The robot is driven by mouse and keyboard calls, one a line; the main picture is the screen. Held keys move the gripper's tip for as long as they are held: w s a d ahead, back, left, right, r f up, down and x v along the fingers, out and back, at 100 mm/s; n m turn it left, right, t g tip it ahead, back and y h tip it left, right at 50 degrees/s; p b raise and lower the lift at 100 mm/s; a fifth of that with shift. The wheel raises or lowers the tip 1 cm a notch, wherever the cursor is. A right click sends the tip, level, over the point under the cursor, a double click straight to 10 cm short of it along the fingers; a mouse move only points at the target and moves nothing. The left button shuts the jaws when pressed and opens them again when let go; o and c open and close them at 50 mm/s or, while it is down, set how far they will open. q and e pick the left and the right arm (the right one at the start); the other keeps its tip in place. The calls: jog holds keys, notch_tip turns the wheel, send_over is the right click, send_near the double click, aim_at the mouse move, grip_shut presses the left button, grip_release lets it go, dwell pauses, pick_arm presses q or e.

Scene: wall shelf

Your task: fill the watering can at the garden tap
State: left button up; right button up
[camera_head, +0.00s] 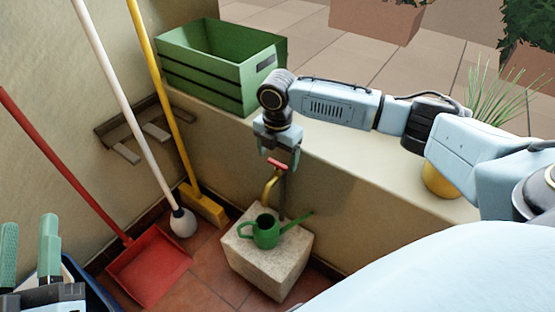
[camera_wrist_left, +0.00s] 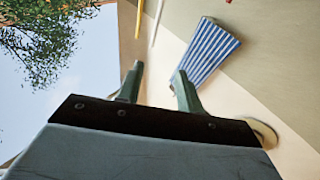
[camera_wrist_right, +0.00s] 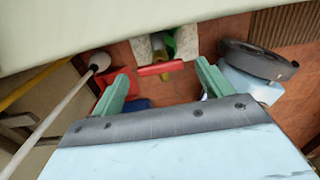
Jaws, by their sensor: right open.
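The green watering can (camera_head: 266,232) stands upright on a pale stone block (camera_head: 265,265), its spout pointing right. The brass tap (camera_head: 269,188) with a red handle (camera_head: 278,164) rises just behind and above the can. My right gripper (camera_head: 279,152) is open, pointing down just above the red handle. In the right wrist view the handle (camera_wrist_right: 160,68) lies ahead between the spread fingers (camera_wrist_right: 165,82); the can is partly hidden behind the tap. No water is visible. My left gripper (camera_head: 30,238) is open and empty at the lower left, far from the can.
A green crate (camera_head: 205,85) and a yellow pot (camera_head: 438,180) stand on the ledge (camera_head: 345,160). A red dustpan (camera_head: 150,265), a white-handled brush (camera_head: 183,222) and a yellow broom (camera_head: 205,208) stand left of the block. A striped blue-white cloth (camera_wrist_left: 207,50) shows in the left wrist view.

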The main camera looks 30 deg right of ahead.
pick_arm(q)
jog(key=shift+s+r+t+h, duration=0.2)
jog(key=shift+r+t, duration=0.1)
jog(key=shift+r, duration=0.2)
jog(key=shift+s+r+t+h, duration=0.2)
jog(key=shift+r+t, duration=0.1)
jog(key=shift+r, duration=0.15)
pick_arm(e)
jog(key=shift+f, duration=0.5)
jog(key=shift+c, duration=0.5)
